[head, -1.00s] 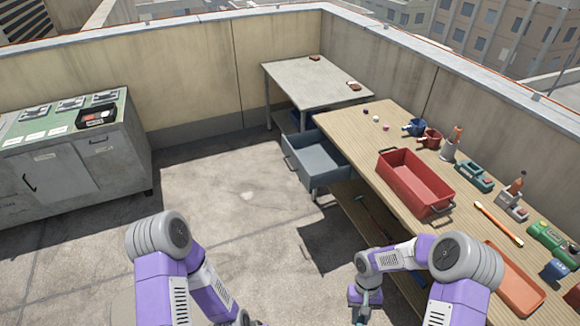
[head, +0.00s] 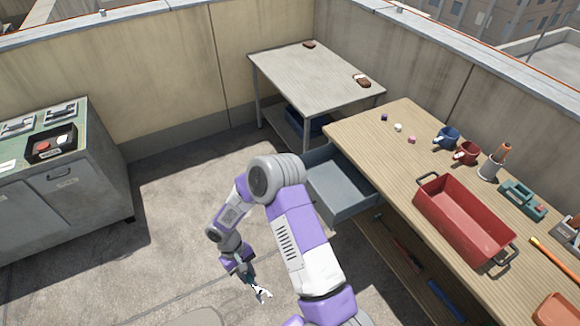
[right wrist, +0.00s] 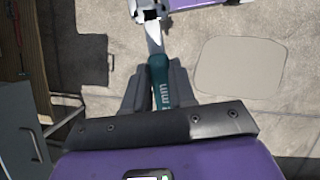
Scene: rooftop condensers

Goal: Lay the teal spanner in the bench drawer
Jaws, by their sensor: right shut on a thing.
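The teal spanner (head: 262,293) is in my right gripper (head: 249,279), held above the rooftop floor left of the bench. In the right wrist view its teal handle (right wrist: 160,88) sits between the two fingers, with its silver end pointing away. The bench drawer (head: 352,206) is pulled open at the bench's far left end. Its visible inside looks empty, and my right arm hides part of its left side. The gripper is well apart from the drawer, below and left of it in the picture. My left gripper is not in view.
The wooden bench (head: 385,140) carries a red tray (head: 463,222), mugs (head: 466,153) and several tools. A grey table (head: 315,75) stands behind the drawer. A green-topped cabinet (head: 95,185) stands at left. The floor (head: 175,210) between is clear.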

